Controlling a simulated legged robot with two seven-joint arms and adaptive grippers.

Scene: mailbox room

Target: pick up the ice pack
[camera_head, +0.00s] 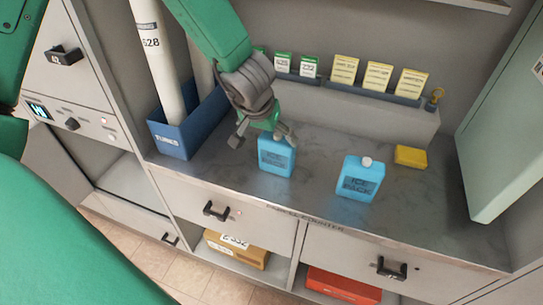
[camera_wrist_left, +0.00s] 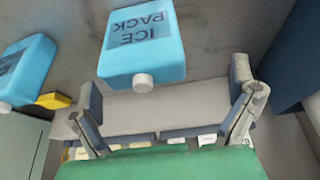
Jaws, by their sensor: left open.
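Two blue ice packs with white caps stand on the grey counter (camera_head: 320,172). The left ice pack (camera_head: 276,158) is just below and in front of my left gripper (camera_head: 262,134), which partly hides its top. The right ice pack (camera_head: 362,180) stands apart with its cap showing. In the left wrist view, one ice pack (camera_wrist_left: 150,45) is ahead of the open fingers (camera_wrist_left: 165,88), its cap toward them, with nothing between the fingertips. The other ice pack (camera_wrist_left: 26,68) is at the left edge. My right gripper is not in view.
A blue box with white tubes (camera_head: 185,130) stands left of the gripper. A raised ledge (camera_head: 350,120) behind holds several yellow and green-white cards. A yellow block (camera_head: 411,156) lies at the right, near a pale green panel (camera_head: 500,130). Drawers are below the counter.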

